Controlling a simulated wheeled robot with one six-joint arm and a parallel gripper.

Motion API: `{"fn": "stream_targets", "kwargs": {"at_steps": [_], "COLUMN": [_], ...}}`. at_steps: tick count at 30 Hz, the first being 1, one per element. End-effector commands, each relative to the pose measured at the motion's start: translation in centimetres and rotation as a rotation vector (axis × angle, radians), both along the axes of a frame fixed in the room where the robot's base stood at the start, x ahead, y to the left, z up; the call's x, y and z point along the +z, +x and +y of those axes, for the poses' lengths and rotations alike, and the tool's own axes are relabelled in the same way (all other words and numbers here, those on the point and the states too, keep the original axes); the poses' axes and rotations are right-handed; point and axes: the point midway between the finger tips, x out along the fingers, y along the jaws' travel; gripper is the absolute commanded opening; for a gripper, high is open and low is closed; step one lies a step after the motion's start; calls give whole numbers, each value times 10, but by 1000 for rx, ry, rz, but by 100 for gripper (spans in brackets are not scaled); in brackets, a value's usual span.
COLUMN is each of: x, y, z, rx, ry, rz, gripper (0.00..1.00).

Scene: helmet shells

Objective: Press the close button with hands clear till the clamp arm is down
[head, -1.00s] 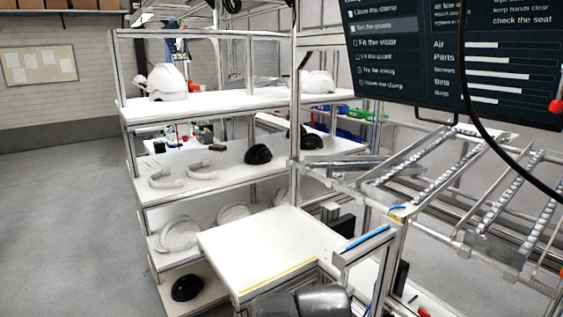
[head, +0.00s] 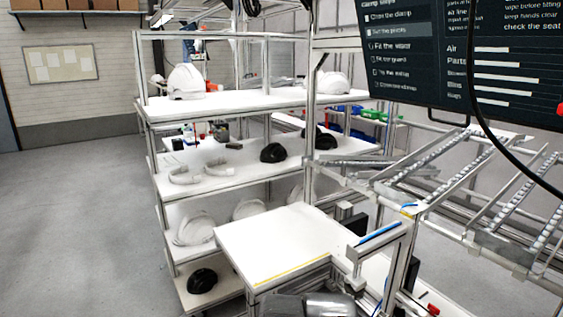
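I cannot make out a close button or a clamp arm in the head view. A small red part (head: 432,309) shows at the bottom right, beside the bench, too small to identify. A metal frame with a blue strip (head: 380,234) stands at the right side of the white workbench (head: 275,240). My gripper is not in view. A dark and grey rounded shape at the bottom edge may be part of my arm.
A shelf rack (head: 265,108) behind the bench holds white helmet shells (head: 187,82) and dark ones (head: 274,152). A roller rack (head: 450,165) stands at the right, under a dark screen (head: 420,50). Open grey floor (head: 80,220) lies at the left.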

Motion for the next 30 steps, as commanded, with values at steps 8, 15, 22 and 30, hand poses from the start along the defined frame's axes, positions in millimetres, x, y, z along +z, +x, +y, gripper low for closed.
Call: {"fn": "stream_targets", "kwargs": {"at_steps": [8,15,22,30], "x": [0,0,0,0], "y": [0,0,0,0], "z": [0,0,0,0], "rx": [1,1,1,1], "ry": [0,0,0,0], "rz": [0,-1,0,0], "gripper": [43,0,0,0]}}
